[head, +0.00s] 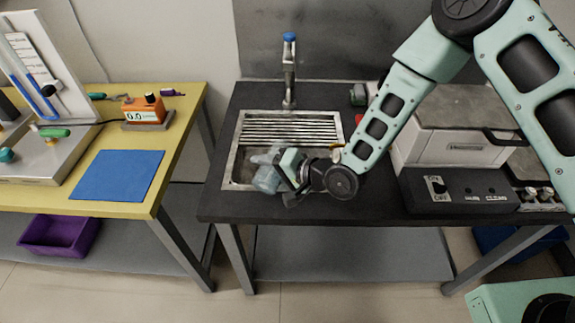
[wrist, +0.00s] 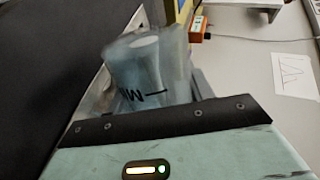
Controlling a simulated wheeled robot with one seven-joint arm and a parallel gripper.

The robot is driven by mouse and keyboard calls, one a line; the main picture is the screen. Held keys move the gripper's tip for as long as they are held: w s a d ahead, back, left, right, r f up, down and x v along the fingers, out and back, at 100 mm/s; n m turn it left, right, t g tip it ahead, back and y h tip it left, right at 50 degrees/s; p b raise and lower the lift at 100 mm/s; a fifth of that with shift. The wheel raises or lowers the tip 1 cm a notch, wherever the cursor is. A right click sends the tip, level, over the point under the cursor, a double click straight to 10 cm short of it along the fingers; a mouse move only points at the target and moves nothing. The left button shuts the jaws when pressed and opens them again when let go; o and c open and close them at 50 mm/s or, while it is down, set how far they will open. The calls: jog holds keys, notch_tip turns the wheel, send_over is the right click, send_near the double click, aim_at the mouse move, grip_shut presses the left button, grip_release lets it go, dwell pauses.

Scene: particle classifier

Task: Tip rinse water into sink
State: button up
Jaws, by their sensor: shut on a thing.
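The sink (head: 232,165) is a steel basin set in the dark bench, with a slatted rack over its far part and a tap (head: 289,70) behind it. My gripper (head: 280,172) is over the near part of the basin. It is shut on a clear, bluish container (head: 266,180), which looks tilted. In the wrist view the container (wrist: 150,75) shows dark lettering and a pale round spot. I cannot tell whether water is in it or running out. The fingertips are mostly hidden.
A grey machine (head: 455,145) with a dark control panel (head: 455,190) stands right of the sink. A yellow table (head: 185,120) at left carries a blue mat (head: 118,175) and an orange meter (head: 143,112). A purple bin (head: 58,235) sits below.

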aim_at(273, 149)
jog(key=shift+w+d+f+m+g, duration=0.15)
jog(key=shift+f+m+g, duration=0.1)
jog(key=shift+m+g, duration=0.25)
dwell(1.2)
jog(key=shift+w+r+m+g+y, duration=0.2)
jog(key=shift+r+m+g+y, duration=0.1)
jog(key=shift+r+m, duration=0.3)
dwell(0.7)
jog(key=shift+w+d+r+m+g+y, duration=0.15)
jog(key=shift+w+r+m+g, duration=0.15)
jog(key=shift+m, duration=0.2)
jog(key=shift+w+d+r+m+g+y, duration=0.1)
jog(key=shift+w+r+m+g+y, duration=0.1)
jog(key=shift+r+m, duration=0.25)
dwell(1.4)
jog(key=shift+w+d+r+m+g+y, duration=0.15)
jog(key=shift+w+r+m+g+y, duration=0.15)
jog(key=shift+m, duration=0.25)
dwell(0.6)
jog(key=shift+w+d+r+m+g+y+b, duration=0.1)
jog(key=shift+w+r+m+g+y+b, duration=0.2)
jog(key=shift+b, duration=0.5)
jog(key=shift+w+d+f+m+h+b, duration=0.1)
jog(key=shift+m+b, duration=0.3)
jog(key=shift+b, duration=0.4)
